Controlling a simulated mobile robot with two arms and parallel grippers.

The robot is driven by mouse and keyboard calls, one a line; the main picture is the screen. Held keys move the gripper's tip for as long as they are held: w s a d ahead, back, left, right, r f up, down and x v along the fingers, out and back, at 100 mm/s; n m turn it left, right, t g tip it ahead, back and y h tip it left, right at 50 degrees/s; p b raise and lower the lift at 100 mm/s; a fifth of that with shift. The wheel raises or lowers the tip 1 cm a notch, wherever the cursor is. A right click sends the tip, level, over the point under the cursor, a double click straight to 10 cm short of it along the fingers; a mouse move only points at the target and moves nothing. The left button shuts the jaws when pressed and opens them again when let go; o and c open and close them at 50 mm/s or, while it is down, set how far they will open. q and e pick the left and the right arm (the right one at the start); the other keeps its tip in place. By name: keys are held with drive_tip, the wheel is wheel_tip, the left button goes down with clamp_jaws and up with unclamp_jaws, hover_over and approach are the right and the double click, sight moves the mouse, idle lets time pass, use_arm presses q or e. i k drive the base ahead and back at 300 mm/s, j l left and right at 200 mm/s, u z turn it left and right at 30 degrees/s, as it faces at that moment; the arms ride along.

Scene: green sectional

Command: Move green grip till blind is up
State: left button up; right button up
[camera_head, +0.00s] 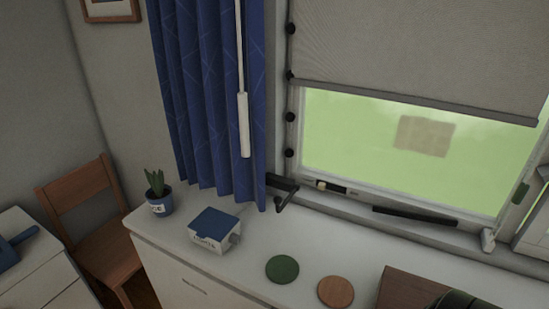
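The grey blind (420,50) covers the upper part of the window, and its bottom bar (420,103) crosses the pane well above the sill. The lower pane is uncovered. A white wand (243,125) hangs from a cord in front of the blue curtain. Black knobs (290,117) run down the window's left edge. Neither of my grippers is clearly in view.
A plant pot (161,205), a blue-lidded box (214,230), a green disc (282,269), a brown disc (335,292) and a brown board (405,290) are on the white counter. A dark rounded shape (460,301) is cut off at the bottom right. A wooden chair (85,190) stands left.

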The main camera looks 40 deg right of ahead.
sight(522, 191)
drive_tip(key=l+z, duration=0.1)
drive_tip(key=z, duration=2.65)
drive_tip(key=l, duration=0.1)
